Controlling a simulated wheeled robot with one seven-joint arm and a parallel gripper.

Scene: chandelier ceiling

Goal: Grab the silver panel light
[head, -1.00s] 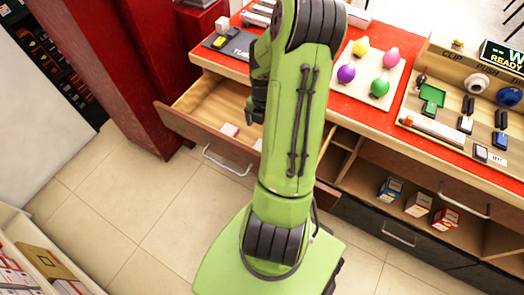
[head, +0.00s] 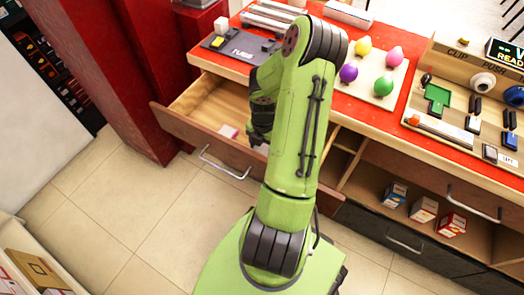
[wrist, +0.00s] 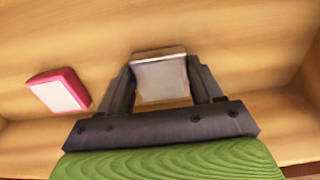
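The silver panel light (wrist: 160,76) is a small square block with a pale grey face, lying on the wooden drawer floor in the wrist view. My gripper (wrist: 161,68) is open, with one dark finger at each side of the silver panel light; I cannot tell whether the fingers touch it. In the head view my gripper (head: 259,132) reaches down into the open drawer and mostly hides the silver panel light.
A pink-edged white panel (wrist: 59,92) lies to the left in the same drawer (head: 205,134). The drawer's front wall and the red countertop (head: 362,114) are close to my arm. Colored bulbs stand on a white board (head: 366,86) on the counter.

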